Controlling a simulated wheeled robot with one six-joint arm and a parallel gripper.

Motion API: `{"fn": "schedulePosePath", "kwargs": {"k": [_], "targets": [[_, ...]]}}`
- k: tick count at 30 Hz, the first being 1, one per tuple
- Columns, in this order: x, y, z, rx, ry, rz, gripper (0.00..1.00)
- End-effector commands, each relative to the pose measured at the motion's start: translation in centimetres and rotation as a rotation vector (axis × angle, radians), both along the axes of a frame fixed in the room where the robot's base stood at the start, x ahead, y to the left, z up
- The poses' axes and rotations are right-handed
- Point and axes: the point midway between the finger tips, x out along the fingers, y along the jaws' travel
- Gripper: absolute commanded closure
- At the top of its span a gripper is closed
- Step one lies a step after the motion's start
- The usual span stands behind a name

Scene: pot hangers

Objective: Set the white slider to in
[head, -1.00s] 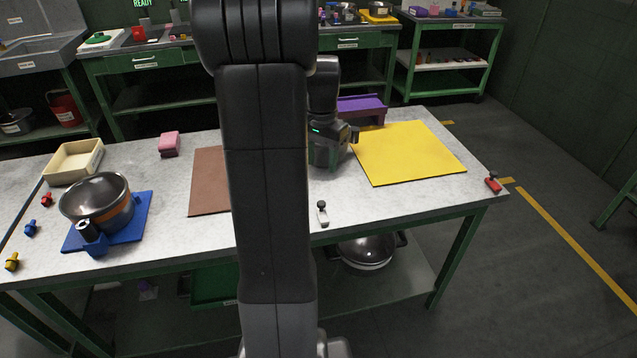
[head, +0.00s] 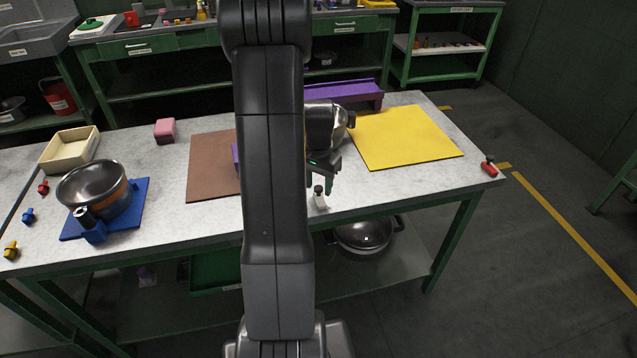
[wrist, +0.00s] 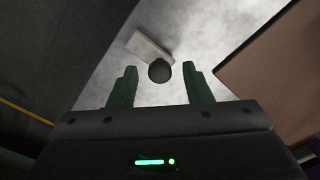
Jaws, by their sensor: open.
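The white slider (head: 320,201) sits at the front edge of the grey table, a small pale block with a dark round knob on top. In the wrist view, the pale block (wrist: 149,47) lies just beyond the fingertips, and its dark knob (wrist: 159,70) shows between them. My gripper (head: 325,177) is directly above and behind the slider in the head view. Its two green fingers are open, one on each side of the knob in the wrist view (wrist: 158,72). I cannot tell whether they touch it; a gap shows on both sides.
A brown mat (head: 210,170) and a yellow mat (head: 405,137) lie on the table. A pot (head: 92,188) stands on a blue mat at left. A red slider (head: 489,167) is at the right corner. Another pot (head: 365,236) is on the shelf below. The purple rack (head: 350,92) stands behind.

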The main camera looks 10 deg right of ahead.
Motion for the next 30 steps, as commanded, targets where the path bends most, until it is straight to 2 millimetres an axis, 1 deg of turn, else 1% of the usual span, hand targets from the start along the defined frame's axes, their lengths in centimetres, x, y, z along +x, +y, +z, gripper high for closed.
{"fn": "schedulePosePath", "kwargs": {"k": [7, 11, 12, 14, 19, 22, 26, 27, 30], "targets": [[0.0, 0.0, -0.1, 0.0, 0.0, 0.0, 0.55], [0.0, 0.0, -0.1, 0.0, 0.0, 0.0, 0.81], [0.0, 0.0, -0.1, 0.0, 0.0, 0.0, 0.89], [0.0, 0.0, -0.1, 0.0, 0.0, 0.0, 1.0], [0.0, -0.1, 0.0, 0.0, 0.0, 0.0, 1.0], [0.1, -1.1, -0.1, -0.001, -0.001, -0.003, 1.0], [0.2, -3.9, -0.1, -0.001, -0.001, -0.007, 1.0], [0.2, -4.9, 0.0, -0.001, -0.002, -0.007, 1.0], [0.3, -7.3, -0.1, -0.001, -0.001, -0.006, 1.0]]}}
